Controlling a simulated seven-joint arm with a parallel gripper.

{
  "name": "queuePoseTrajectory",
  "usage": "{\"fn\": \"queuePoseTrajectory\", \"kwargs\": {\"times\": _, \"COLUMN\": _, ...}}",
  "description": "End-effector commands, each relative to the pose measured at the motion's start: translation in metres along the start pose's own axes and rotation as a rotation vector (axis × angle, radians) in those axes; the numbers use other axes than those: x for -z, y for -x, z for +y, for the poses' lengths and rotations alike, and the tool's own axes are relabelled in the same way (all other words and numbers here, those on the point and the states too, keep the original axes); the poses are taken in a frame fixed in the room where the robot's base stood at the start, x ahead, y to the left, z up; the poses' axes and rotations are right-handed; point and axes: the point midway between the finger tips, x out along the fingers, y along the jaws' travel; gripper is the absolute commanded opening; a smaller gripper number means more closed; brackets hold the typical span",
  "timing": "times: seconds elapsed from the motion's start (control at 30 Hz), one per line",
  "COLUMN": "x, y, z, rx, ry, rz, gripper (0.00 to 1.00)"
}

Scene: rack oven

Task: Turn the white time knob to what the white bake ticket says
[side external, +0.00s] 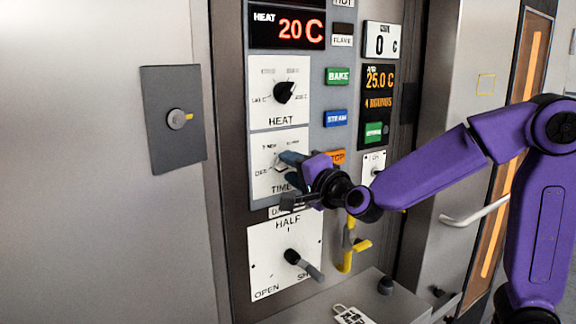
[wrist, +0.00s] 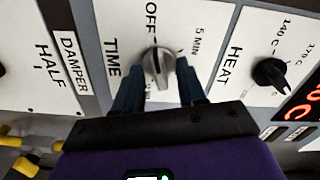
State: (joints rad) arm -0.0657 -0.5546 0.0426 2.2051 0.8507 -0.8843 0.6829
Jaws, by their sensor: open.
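The time knob (wrist: 158,62) is pale grey-white on a white TIME panel (side external: 261,183). In the wrist view its ridge runs roughly up and down, with OFF above it and 5 MIN to its right; another label below is partly hidden. I cannot tell the exact pointer setting. My gripper (wrist: 160,80) is open, with one dark blue finger on each side of the knob; contact is unclear. In the side view my gripper (side external: 286,170) covers most of the knob. A white tag (side external: 350,315), possibly the bake ticket, is cut off at the bottom edge; its writing is unreadable.
The HEAT knob (side external: 284,92) is above the TIME panel, and the damper lever (side external: 302,263) is below. BAKE (side external: 338,76), STEAM (side external: 336,117) and orange buttons are to the right. A yellow handle (side external: 357,245) hangs below my wrist.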

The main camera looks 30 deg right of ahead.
Motion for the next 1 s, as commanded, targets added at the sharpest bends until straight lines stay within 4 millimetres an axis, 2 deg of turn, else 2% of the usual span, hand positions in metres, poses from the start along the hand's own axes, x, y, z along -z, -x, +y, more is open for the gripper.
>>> {"fn": "queuePoseTrajectory", "kwargs": {"times": 0.03, "x": 0.0, "y": 0.0001, "z": 0.0001, "rx": 0.0, "ry": 0.0, "rz": 0.0, "gripper": 0.37}}
{"fn": "queuePoseTrajectory", "kwargs": {"times": 0.13, "x": -0.0001, "y": 0.0002, "z": 0.0001, "rx": 0.0, "ry": 0.0, "rz": 0.0, "gripper": 0.05}}
{"fn": "queuePoseTrajectory", "kwargs": {"times": 0.17, "x": -0.0001, "y": 0.0002, "z": 0.0001, "rx": 0.0, "ry": 0.0, "rz": 0.0, "gripper": 0.0}}
{"fn": "queuePoseTrajectory", "kwargs": {"times": 0.37, "x": -0.0002, "y": 0.0003, "z": 0.0002, "rx": 0.0, "ry": -0.021, "rz": 0.0, "gripper": 0.0}}
{"fn": "queuePoseTrajectory", "kwargs": {"times": 0.73, "x": -0.0006, "y": 0.0006, "z": 0.0003, "rx": -0.001, "ry": -0.369, "rz": -0.001, "gripper": 0.0}}
{"fn": "queuePoseTrajectory", "kwargs": {"times": 1.0, "x": -0.0007, "y": 0.0006, "z": 0.0003, "rx": -0.001, "ry": -0.402, "rz": -0.001, "gripper": 0.0}}
